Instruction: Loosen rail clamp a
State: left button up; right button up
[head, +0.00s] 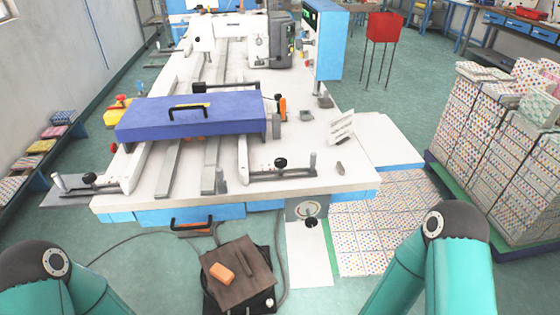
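Clamp-like bars with black knobs sit on the white machine table. One front clamp (285,172) is at the table's front right, with a black knob and a grey upright handle. Another front clamp (88,181) is at the front left corner, with a similar knob and handle. A third dark bar (225,87) lies behind the blue cover. No label shows which one is rail clamp a, and I cannot tell whether any is tight. Only teal links of my arms show at the bottom left and bottom right; both grippers are out of view.
The white table (330,178) carries a blue cover (190,118) with a handle. A dark stool-like block (240,265) with an orange item (221,273) stands in front. Patterned stacks (490,150) stand at right, a red box (384,27) behind. Cables lie on the floor.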

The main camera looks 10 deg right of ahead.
aim_at(281, 163)
jog(key=k, duration=0.5)
jog(key=z, duration=0.6)
jog(key=i, duration=1.2)
jog(key=u, duration=0.65)
